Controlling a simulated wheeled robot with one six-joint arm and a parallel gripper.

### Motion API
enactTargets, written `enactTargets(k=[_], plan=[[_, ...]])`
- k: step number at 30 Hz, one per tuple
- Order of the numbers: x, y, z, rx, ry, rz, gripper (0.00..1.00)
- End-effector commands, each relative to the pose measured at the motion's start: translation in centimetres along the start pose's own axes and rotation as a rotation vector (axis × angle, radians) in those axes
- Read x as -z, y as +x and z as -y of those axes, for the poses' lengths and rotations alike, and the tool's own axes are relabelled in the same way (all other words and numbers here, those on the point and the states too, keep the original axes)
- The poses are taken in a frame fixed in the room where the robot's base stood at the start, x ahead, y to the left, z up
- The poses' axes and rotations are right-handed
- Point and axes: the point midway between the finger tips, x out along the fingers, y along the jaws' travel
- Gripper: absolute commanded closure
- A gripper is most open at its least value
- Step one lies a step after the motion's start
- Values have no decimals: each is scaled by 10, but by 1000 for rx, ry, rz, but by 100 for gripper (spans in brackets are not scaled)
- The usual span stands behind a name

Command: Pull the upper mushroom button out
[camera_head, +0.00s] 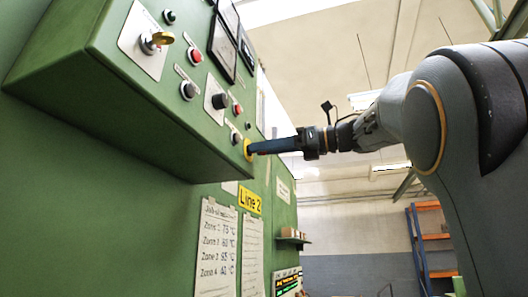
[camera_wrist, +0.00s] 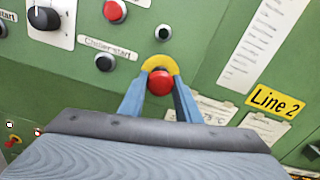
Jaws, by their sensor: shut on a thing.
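The red mushroom button (camera_wrist: 160,82) with its yellow collar sits on the green panel in the wrist view. My gripper (camera_wrist: 160,92) has its two blue fingers on either side of the red head, shut on it. In the head view my gripper (camera_head: 254,149) reaches the panel's lower right corner, and the fingers hide the red head. A bit of the yellow collar (camera_head: 247,149) shows there. I cannot tell whether the button is pressed in or out. No second mushroom button is clear in either view.
Black buttons (camera_wrist: 163,32) and a red button (camera_wrist: 115,11) sit close around the fingers. A selector knob (camera_wrist: 44,17) is at upper left. A yellow Line 2 sign (camera_head: 250,200) and paper sheets (camera_head: 216,245) are on the wall below the overhanging panel. Open air lies right of the panel.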

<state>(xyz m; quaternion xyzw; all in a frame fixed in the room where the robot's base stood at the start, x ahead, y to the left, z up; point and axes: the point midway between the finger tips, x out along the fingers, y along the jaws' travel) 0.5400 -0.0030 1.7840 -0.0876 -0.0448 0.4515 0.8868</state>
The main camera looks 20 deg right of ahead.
Motion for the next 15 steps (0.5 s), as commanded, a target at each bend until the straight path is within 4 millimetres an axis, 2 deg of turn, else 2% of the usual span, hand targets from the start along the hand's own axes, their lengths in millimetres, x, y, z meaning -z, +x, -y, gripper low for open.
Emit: enactTargets(k=[1, 2, 5, 15], plan=[[1, -1, 0, -1, 1, -4, 100], [1, -1, 0, -1, 1, -4, 66], [1, -1, 0, -1, 1, -3, 50], [1, -2, 0, -1, 1, -2, 50]])
